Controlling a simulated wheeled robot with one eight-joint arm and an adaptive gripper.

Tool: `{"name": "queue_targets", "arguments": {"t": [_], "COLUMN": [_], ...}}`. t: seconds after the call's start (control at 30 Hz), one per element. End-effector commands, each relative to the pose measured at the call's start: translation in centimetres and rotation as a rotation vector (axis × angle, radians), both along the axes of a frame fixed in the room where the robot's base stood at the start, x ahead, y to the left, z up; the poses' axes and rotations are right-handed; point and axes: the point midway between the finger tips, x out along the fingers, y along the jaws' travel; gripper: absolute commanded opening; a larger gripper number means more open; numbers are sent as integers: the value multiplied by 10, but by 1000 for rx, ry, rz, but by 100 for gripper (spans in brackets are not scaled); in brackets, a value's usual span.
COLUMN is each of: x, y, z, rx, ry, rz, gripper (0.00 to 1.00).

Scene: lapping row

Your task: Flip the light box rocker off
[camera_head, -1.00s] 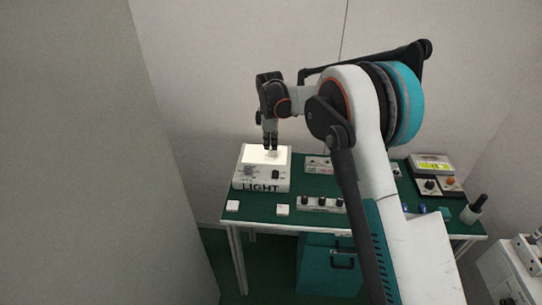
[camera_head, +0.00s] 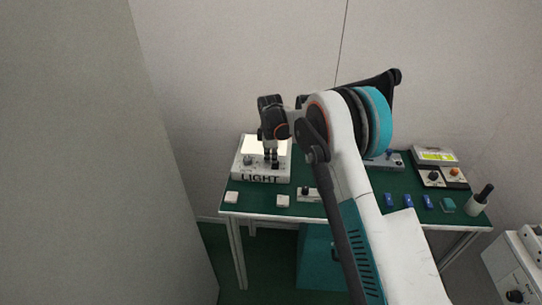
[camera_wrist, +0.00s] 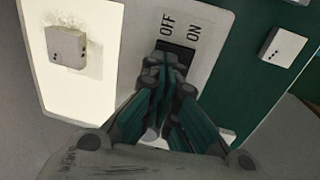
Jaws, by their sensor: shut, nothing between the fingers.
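The light box (camera_head: 240,168) stands at the left end of the green bench in the head view, its top panel lit and LIGHT written on its front. In the wrist view its lit panel (camera_wrist: 100,95) glows, and the dark rocker (camera_wrist: 172,46) sits beside the OFF and ON labels. My gripper (camera_head: 271,165) is shut and empty, pointing down over the front part of the box. In the wrist view my gripper's fingertips (camera_wrist: 168,62) are at the rocker and cover part of it. I cannot tell whether they touch it or which way it is tipped.
A small grey block (camera_wrist: 66,47) lies on the lit panel. Two small white blocks, one at left (camera_head: 231,197) and one at right (camera_head: 283,201), sit near the bench's front edge. Blue pieces (camera_head: 408,201) and a control box (camera_head: 432,176) are farther right. My arm hides the bench's middle.

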Motion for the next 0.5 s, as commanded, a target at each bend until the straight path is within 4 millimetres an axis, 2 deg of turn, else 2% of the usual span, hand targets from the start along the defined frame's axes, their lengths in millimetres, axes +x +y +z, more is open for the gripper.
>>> {"name": "queue_targets", "arguments": {"t": [0.5], "x": [4], "y": [0], "z": [-8], "rx": [0], "ry": [0], "rz": [0], "gripper": [0]}}
